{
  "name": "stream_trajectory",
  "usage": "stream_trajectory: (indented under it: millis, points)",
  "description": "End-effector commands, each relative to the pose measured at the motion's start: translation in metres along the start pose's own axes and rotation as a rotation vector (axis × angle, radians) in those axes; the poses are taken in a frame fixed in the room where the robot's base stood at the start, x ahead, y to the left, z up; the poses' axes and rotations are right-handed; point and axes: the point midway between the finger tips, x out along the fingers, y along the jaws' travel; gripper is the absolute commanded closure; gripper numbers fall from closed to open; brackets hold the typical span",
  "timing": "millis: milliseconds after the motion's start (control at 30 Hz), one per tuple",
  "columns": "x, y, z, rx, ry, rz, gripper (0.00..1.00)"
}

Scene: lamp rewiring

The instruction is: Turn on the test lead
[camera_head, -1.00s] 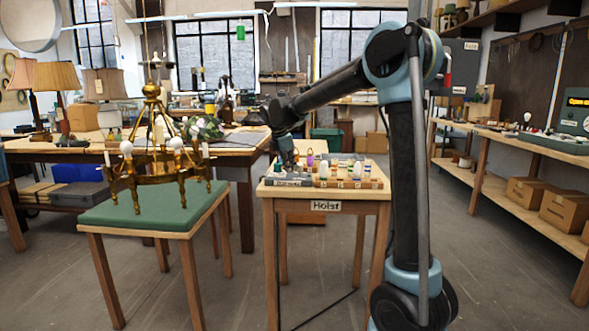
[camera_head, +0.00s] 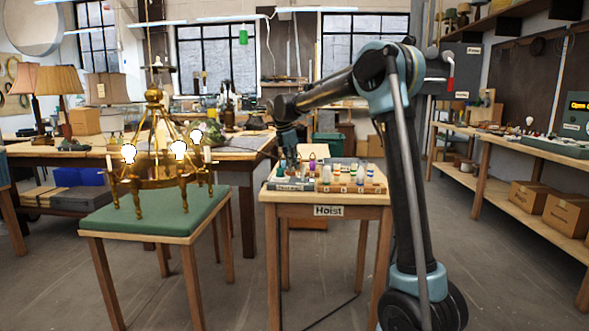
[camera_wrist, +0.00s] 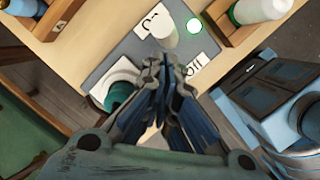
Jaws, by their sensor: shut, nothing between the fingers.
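The grey switch plate (camera_wrist: 120,52) in the wrist view carries a pale lever (camera_wrist: 164,32), a green light (camera_wrist: 194,27), a partly hidden "On" label (camera_wrist: 148,24) and an "Off" label (camera_wrist: 192,68). The plate also shows at the left of the small table in the head view (camera_head: 287,186). My gripper (camera_wrist: 160,68) is shut and empty, its tips close to the lever; I cannot tell whether they touch. It points down over the plate in the head view (camera_head: 289,160). The brass chandelier (camera_head: 155,183) has glowing bulbs (camera_head: 179,149).
A teal knob (camera_wrist: 117,94) in a white ring sits beside the fingers. Wooden trays of small bottles (camera_head: 345,187) cover the right of the small table (camera_head: 327,198). The green-topped table (camera_head: 150,225) stands to the left, with floor between them.

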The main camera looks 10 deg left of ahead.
Motion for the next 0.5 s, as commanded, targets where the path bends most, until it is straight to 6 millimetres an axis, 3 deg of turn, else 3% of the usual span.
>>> stream_trajectory:
  millis: [500]
  points:
    - [-0.015, 0.000, 0.004, 0.000, 0.000, 0.000, 1.00]
